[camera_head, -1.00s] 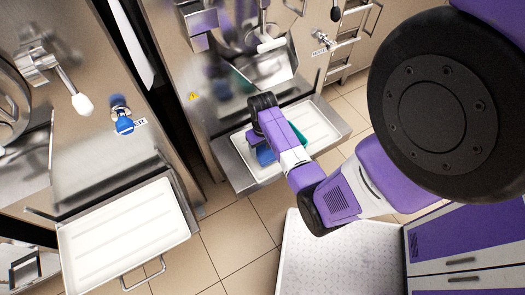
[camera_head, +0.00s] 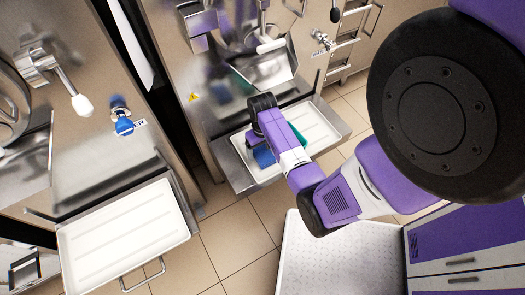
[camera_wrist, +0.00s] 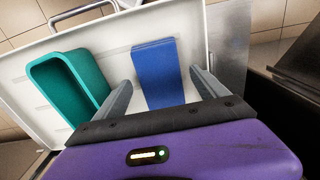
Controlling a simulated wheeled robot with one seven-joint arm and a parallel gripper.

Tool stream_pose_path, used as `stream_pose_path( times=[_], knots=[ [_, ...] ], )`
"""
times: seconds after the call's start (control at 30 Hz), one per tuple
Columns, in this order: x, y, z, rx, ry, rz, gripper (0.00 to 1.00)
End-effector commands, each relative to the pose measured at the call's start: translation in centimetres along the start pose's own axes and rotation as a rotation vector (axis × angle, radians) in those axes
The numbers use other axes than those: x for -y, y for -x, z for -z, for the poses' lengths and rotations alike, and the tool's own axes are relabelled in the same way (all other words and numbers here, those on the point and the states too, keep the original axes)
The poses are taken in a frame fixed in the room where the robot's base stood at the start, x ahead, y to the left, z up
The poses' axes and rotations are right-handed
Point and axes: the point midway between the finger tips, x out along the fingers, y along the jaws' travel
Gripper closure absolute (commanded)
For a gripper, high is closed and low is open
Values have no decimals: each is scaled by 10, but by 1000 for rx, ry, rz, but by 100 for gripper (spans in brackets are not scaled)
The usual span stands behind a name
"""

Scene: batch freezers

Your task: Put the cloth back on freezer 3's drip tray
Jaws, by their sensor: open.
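A blue folded cloth (camera_wrist: 158,75) lies flat on a white drip tray (camera_wrist: 75,40) in the wrist view. A teal open-topped container (camera_wrist: 70,82) lies on the same tray, to the cloth's left. My gripper (camera_wrist: 160,86) is open, its fingers on either side of the cloth's near part and apart from it. In the head view my arm reaches down over this tray (camera_head: 318,122), below the right-hand machine. The blue cloth (camera_head: 264,157) and the teal container (camera_head: 298,136) show partly beside my arm. No freezer number is readable.
The left machine has another white tray (camera_head: 120,235), empty, with a handle at its front. A blue-handled tap (camera_head: 123,122) and a white-tipped lever (camera_head: 80,103) stick out above it. A metal chute (camera_head: 268,68) hangs above the tray under my arm. Tiled floor (camera_head: 235,235) lies between.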

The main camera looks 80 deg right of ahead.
Motion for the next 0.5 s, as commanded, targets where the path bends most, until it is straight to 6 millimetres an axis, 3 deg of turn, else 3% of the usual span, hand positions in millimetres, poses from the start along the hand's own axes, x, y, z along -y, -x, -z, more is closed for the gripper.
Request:
stream_pose_path(
  times=[0.3,0.5],
  knots=[
    [0,66,1,-4,1,0,17],
    [0,94,1,-3,1,0,17]
  ],
)
